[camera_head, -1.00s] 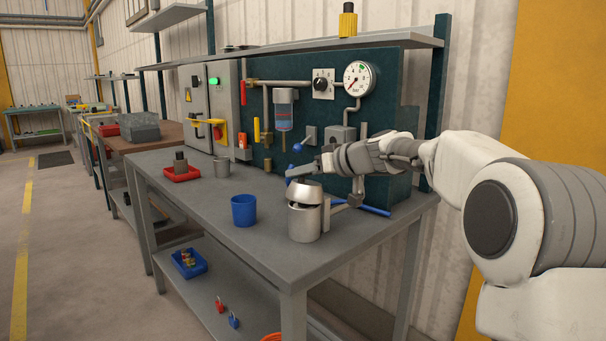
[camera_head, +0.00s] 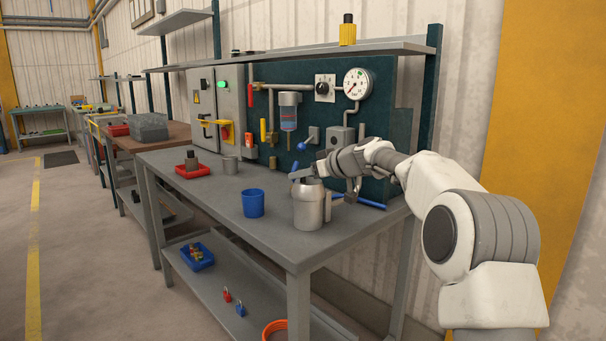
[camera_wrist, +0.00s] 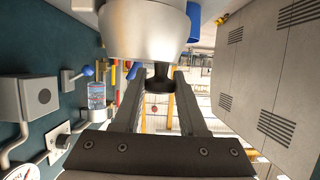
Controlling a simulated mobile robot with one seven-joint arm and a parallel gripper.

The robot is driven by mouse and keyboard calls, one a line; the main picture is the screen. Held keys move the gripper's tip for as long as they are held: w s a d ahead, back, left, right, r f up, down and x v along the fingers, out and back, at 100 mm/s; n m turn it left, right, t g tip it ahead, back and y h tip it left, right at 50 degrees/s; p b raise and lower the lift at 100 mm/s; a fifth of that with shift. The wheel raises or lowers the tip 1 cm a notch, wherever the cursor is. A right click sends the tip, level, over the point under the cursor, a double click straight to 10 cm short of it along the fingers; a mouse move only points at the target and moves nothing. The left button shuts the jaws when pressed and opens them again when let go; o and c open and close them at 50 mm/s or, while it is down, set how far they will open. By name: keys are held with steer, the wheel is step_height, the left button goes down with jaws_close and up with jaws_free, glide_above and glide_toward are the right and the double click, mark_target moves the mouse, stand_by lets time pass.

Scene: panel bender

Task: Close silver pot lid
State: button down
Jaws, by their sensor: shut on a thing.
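The silver pot (camera_head: 308,210) stands upright on the grey workbench, with its handle on the right side. Its silver lid (camera_head: 308,184) is level on top of the pot, at the rim; from here I cannot tell whether it is fully seated. My gripper (camera_head: 303,174) reaches in from the right above the lid. In the wrist view the lid (camera_wrist: 145,32) fills the top middle, and its dark knob (camera_wrist: 159,76) is between my fingertips (camera_wrist: 160,80), which are shut on it. The pot itself is mostly hidden behind the lid there.
A blue cup (camera_head: 253,203) stands just left of the pot. The teal panel (camera_head: 350,133) with gauge, valves and pipes rises behind. A blue rod (camera_head: 371,204) lies right of the pot.

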steer(key=shift+f, duration=0.15)
stand_by(0.6)
steer(key=shift+c, duration=2.3)
jaws_free()
steer(key=shift+a, duration=0.1)
steer(key=shift+s+d+r, duration=0.25)
steer(key=shift+s+d, duration=0.1)
steer(key=shift+d, duration=0.1)
steer(key=v, duration=1.6)
steer(key=shift+s, duration=0.15)
steer(key=shift+r, duration=0.1)
